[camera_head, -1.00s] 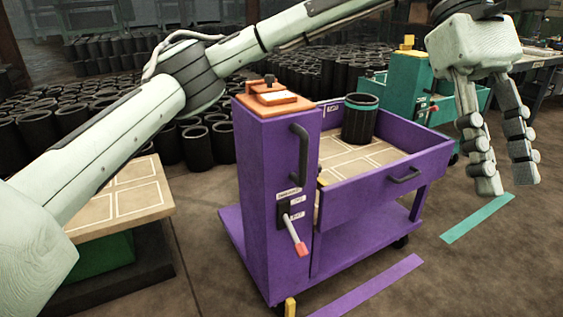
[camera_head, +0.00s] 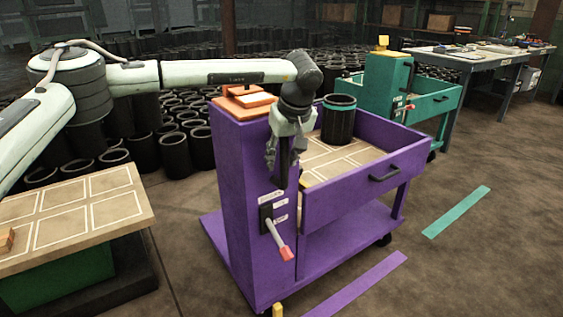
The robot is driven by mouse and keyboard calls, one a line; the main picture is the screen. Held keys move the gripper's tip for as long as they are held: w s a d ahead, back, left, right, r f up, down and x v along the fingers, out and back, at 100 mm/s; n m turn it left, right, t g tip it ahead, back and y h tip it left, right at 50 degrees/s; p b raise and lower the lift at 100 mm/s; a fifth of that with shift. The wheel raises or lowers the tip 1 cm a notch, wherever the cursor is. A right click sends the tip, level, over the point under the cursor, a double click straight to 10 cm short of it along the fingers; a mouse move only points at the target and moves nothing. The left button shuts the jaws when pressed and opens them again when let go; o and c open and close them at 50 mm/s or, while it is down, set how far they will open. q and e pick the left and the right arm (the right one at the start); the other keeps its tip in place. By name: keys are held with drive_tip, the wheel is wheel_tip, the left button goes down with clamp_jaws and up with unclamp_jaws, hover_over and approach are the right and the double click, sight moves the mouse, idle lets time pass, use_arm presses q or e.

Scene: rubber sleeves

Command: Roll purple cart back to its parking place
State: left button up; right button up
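The purple cart (camera_head: 245,225) stands in the middle of the view, with a tall column at its left and an open tray at its right. A lever with a red tip (camera_head: 286,253) slants down on the column's front. My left gripper (camera_head: 284,160) points down at the column's upright dark handle and covers much of it. I cannot tell whether its fingers are closed around the handle or only beside it. A purple floor stripe (camera_head: 356,284) lies to the front right of the cart. My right gripper is not in view.
A black sleeve with a teal rim (camera_head: 339,120) stands in the cart's tray. A teal cart (camera_head: 385,85) is behind, with a teal floor stripe (camera_head: 456,211) before it. A marked table (camera_head: 75,215) is at left. Many black sleeves fill the back; the right floor is clear.

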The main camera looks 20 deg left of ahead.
use_arm(q)
drive_tip(key=shift+x, duration=0.85)
clamp_jaws()
